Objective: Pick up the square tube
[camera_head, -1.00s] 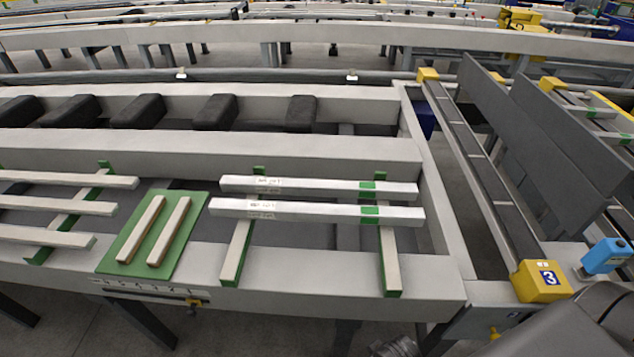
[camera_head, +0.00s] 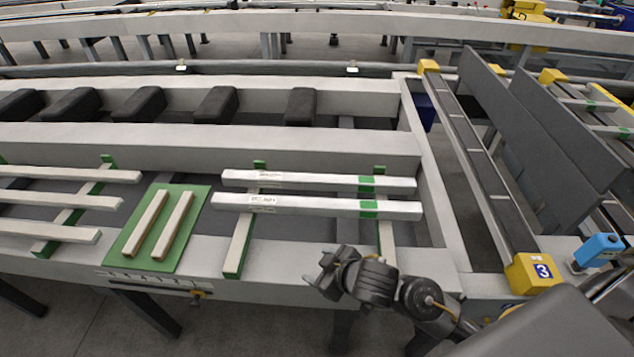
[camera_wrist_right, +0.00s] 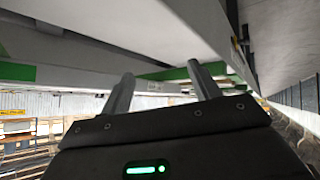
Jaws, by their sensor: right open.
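Two pale square tubes lie side by side across two green-edged supports in the head view: a rear tube (camera_head: 310,182) and a front tube (camera_head: 310,206), each with a label and a green band. My right gripper (camera_head: 314,270) is in front of the tubes, near the table's front beam, apart from both tubes. Its two fingers (camera_wrist_right: 160,88) stand apart with nothing between them in the right wrist view. My left gripper is not in view.
A green mat (camera_head: 137,254) with two short wooden strips lies left of the tubes. More pale bars (camera_head: 60,203) lie at far left. A yellow block marked 3 (camera_head: 536,273) and a blue device (camera_head: 598,252) stand at right. A beam (camera_head: 200,139) runs behind the tubes.

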